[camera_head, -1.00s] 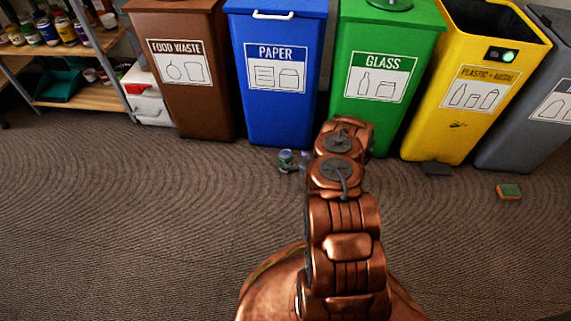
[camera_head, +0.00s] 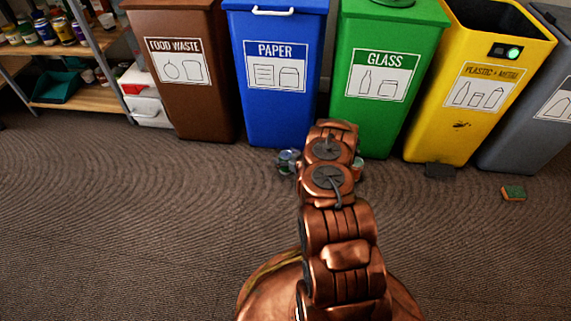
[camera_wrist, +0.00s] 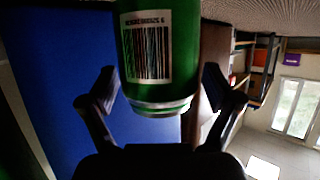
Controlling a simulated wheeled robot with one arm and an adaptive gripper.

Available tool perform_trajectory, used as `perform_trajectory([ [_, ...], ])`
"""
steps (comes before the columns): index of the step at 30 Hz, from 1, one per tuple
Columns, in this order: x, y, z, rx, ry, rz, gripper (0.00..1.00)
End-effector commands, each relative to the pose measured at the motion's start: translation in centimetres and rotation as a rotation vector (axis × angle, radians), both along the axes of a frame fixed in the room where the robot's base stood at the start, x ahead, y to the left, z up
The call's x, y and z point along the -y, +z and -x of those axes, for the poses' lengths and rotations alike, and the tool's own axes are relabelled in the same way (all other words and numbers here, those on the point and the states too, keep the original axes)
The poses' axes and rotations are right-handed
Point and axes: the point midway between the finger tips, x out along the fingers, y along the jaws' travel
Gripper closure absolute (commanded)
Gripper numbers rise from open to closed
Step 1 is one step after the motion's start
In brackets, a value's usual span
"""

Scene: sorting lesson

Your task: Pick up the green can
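The green can (camera_wrist: 155,45) with a white barcode label fills the top middle of the wrist view, its silver-rimmed end toward the bottom of that view. The two dark fingers of my gripper (camera_wrist: 160,85) stand apart on either side of it, with narrow gaps at its sides, so it looks unheld. In the head view, a small can (camera_head: 287,161) lies on the carpet before the paper bin, just left of my arm; I cannot tell for sure that it is the same can. My arm hides most of my gripper there.
The paper bin (camera_head: 275,105), food waste bin (camera_head: 185,105), glass bin (camera_head: 375,120) and plastic bin (camera_head: 440,135) stand behind. A small greenish object (camera_head: 357,166) shows right of my arm. A sponge (camera_head: 513,193) lies at the right. The left carpet is clear.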

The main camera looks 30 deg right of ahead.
Motion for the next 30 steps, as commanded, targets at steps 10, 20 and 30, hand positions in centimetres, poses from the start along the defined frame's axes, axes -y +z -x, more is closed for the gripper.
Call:
perform_trajectory([
  [10, 0.0, 0.0, 0.0, 0.0, 0.0, 0.0, 0.49],
  [20, 0.0, 0.4, 0.0, 0.0, 0.0, 0.0, 0.5],
  [30, 0.1, 4.8, -0.1, 0.003, 0.0, 0.002, 0.5],
])
